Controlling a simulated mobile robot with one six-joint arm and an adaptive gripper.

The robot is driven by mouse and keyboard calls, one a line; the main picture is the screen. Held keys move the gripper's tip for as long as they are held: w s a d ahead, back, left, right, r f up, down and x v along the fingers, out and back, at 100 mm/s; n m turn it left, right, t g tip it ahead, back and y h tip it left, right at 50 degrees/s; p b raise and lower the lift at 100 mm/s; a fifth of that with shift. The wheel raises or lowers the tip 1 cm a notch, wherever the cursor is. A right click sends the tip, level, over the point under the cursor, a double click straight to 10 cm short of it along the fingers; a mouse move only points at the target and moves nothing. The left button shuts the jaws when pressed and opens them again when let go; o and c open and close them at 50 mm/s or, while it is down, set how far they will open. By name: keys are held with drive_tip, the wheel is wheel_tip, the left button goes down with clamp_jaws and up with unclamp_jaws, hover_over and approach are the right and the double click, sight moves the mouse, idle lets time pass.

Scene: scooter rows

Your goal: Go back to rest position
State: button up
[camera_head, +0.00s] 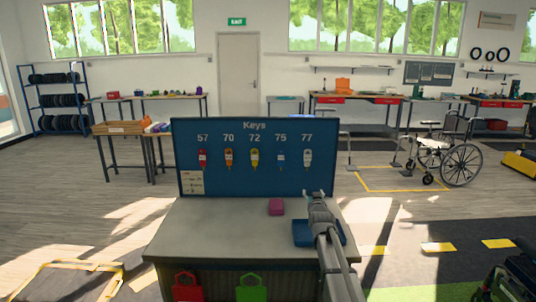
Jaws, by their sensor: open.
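My gripper (315,197) is at the end of my arm, which reaches in from the bottom right. It is over the right part of the grey counter (215,232), in front of the blue Keys board (225,180). Its fingers are small here and I see nothing held in them. A blue tray (303,236) lies on the counter below and behind my arm, which hides part of it. A pink block (276,207) lies on the counter to the left of my gripper.
A red padlock shape (187,288) and a green one (251,288) are on the counter's front. A wheelchair (445,157) stands at right. Open floor lies left of the counter.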

drive_tip(key=s+f+g, duration=0.1)
drive_tip(key=s+f, duration=0.1)
drive_tip(key=s, duration=0.1)
drive_tip(key=s+f+g+p, duration=0.1)
drive_tip(key=s+f+g, duration=0.2)
drive_tip(key=s+f, duration=0.1)
drive_tip(key=s, duration=0.1)
drive_tip(key=shift+s+f+g, duration=0.15)
drive_tip(key=shift+s+g, duration=0.15)
drive_tip(key=shift+g, duration=0.1)
drive_tip(key=s+f+g+p, duration=0.1)
drive_tip(key=s+g, duration=0.3)
drive_tip(key=s, duration=0.7)
drive_tip(key=s+f+g+p, duration=0.1)
drive_tip(key=s+f+g, duration=0.3)
drive_tip(key=s, duration=0.8)
drive_tip(key=s+f+g+p, duration=0.1)
drive_tip(key=s+f+g, duration=0.2)
drive_tip(key=s, duration=0.8)
drive_tip(key=g, duration=0.2)
drive_tip(key=shift+s+a+f+g, duration=0.15)
drive_tip(key=shift+s+a+g, duration=0.15)
drive_tip(key=shift+s+a, duration=0.1)
drive_tip(key=shift+d, duration=0.1)
